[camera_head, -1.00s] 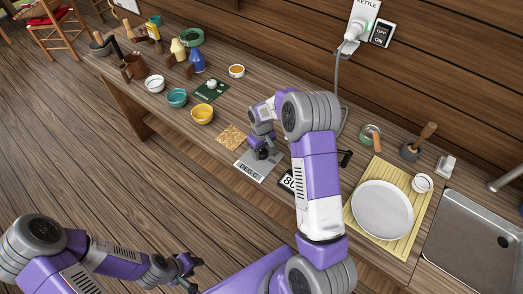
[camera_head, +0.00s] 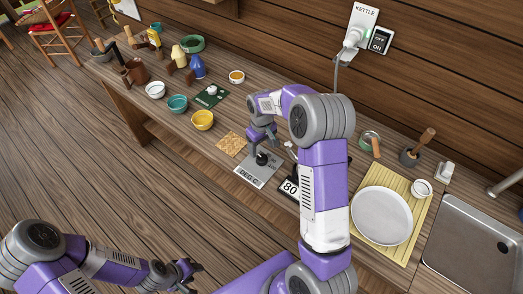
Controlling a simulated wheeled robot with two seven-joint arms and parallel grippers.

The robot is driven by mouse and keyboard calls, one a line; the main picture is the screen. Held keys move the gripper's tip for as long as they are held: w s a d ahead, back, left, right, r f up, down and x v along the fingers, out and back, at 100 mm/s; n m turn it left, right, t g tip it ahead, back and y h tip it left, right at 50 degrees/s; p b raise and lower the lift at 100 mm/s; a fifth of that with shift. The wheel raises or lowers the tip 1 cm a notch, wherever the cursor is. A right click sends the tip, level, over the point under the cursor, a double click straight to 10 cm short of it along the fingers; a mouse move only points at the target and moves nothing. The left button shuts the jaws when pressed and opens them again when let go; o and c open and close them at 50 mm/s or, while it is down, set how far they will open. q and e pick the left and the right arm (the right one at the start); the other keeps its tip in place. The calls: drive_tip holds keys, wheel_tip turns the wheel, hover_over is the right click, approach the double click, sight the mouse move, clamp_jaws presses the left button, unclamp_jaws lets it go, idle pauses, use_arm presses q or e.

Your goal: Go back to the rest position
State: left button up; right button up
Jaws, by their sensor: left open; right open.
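My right gripper (camera_head: 263,146) is open, just above a grey plate (camera_head: 250,174) marked "DEG C" on the counter. A dark round knob (camera_head: 262,159) shows on the plate just below the fingers. I cannot tell whether the fingers touch it. My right arm reaches over the counter from the lower right and hides part of it. My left gripper (camera_head: 190,277) is open and empty at the bottom, in front of the counter and over the floor.
A card marked "80" (camera_head: 290,188) lies beside the plate. A white dish (camera_head: 382,216) rests on a slatted board (camera_head: 411,237), left of a sink (camera_head: 468,245). Bowls, including a yellow one (camera_head: 202,120), and bottles crowd the counter's left part. A kettle switch (camera_head: 380,41) is on the wall.

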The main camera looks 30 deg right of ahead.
drive_tip(key=shift+r, duration=0.25)
idle(0.3)
